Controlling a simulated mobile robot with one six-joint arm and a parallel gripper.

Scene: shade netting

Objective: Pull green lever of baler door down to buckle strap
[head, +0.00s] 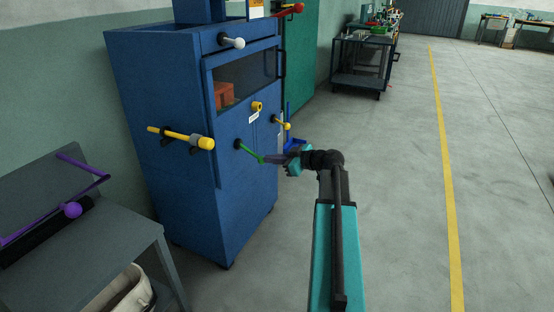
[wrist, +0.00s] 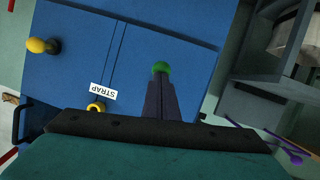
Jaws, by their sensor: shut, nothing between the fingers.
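The blue baler (head: 175,130) stands at the left with its door (head: 245,165) facing right. The green lever (head: 249,152) juts from a dark pivot on the door and slopes down to the right. Its green round end (wrist: 161,67) shows just past my fingertips in the wrist view. My gripper (head: 268,159) is shut, its fingertips at the lever's outer end; I cannot tell whether they touch it. In the wrist view my gripper (wrist: 161,82) hides most of the lever. A STRAP label (head: 254,117) sits by a yellow ring (head: 257,106) above the lever.
Yellow-knobbed levers (head: 205,142) (head: 286,126) flank the door, and a white-knobbed one (head: 237,43) is above. The floor (head: 400,200) to the right is clear.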

